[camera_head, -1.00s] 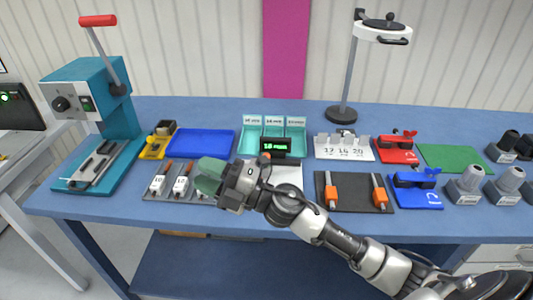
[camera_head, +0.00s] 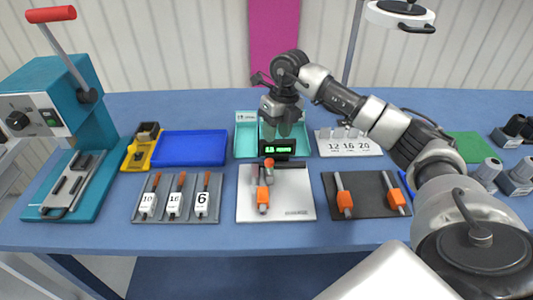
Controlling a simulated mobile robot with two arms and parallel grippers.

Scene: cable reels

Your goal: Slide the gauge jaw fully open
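The gauge has a white base plate (camera_head: 292,200) and a black display (camera_head: 277,148) with green digits at its back edge. An orange-and-grey jaw piece (camera_head: 263,194) lies on the left half of the plate, with an orange and grey rounded part (camera_head: 268,166) just behind it. I cannot tell the jaw's opening exactly. My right gripper (camera_head: 277,129) points down just behind the display, over the teal tray. Its two greenish fingers look apart with nothing visible between them. It is not touching the jaw. My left gripper is not in view.
The teal tray (camera_head: 245,140) stands behind the gauge. A grey rack (camera_head: 188,217) with numbered tags is at its left, a dark mat (camera_head: 368,208) with orange clamps at its right. A blue tray (camera_head: 190,147) and a teal press (camera_head: 70,100) stand farther left. My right arm covers the right side.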

